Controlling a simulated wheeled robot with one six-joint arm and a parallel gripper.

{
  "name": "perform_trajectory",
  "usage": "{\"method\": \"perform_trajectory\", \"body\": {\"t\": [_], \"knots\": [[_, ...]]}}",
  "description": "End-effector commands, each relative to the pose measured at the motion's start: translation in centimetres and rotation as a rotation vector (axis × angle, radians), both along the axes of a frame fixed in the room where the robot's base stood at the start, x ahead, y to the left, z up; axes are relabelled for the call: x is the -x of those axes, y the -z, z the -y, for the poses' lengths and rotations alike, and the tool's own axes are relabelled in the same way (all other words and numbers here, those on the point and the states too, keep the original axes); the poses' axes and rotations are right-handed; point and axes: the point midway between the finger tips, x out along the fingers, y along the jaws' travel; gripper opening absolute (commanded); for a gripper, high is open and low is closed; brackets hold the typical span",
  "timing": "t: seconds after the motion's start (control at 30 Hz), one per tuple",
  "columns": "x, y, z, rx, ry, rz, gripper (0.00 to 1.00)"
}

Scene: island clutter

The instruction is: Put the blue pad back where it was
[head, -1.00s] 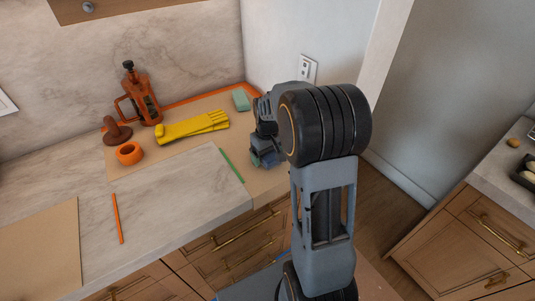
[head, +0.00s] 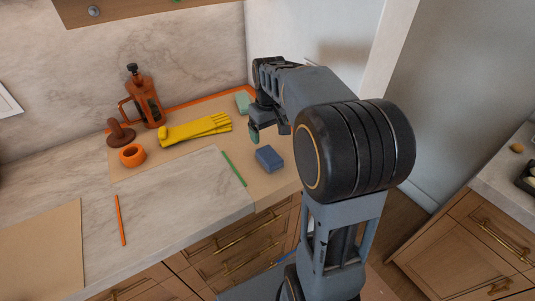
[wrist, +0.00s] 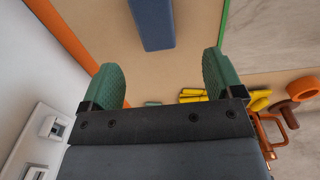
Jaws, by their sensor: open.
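The blue pad (head: 269,158) lies on the tan board (head: 262,187) near the counter's front right corner. It also shows at the top of the wrist view (wrist: 152,22). My gripper (head: 254,135) is above the board, behind the pad and apart from it. In the wrist view, its green fingers (wrist: 160,82) are spread with nothing between them.
Yellow gloves (head: 196,129), a green block (head: 243,101), an orange French press (head: 144,101), an orange ring (head: 131,155) and a brown tamper-like thing (head: 119,133) stand behind and left. A green strip (head: 233,168) lies left of the pad. Bare stone counter (head: 170,190) lies front left.

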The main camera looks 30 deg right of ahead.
Motion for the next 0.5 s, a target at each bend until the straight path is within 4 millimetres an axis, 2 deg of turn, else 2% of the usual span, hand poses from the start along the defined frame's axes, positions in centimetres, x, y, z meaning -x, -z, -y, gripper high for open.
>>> {"method": "perform_trajectory", "body": {"t": [0.17, 0.3, 0.5], "knots": [[5.2, -0.8, -3.8, 0.009, 0.025, 0.105, 0.86], [9.4, 0.1, -6.2, 0.003, 0.053, 0.191, 0.86], [13.6, 1.9, -8.1, -0.017, 0.082, 0.275, 0.86]]}}
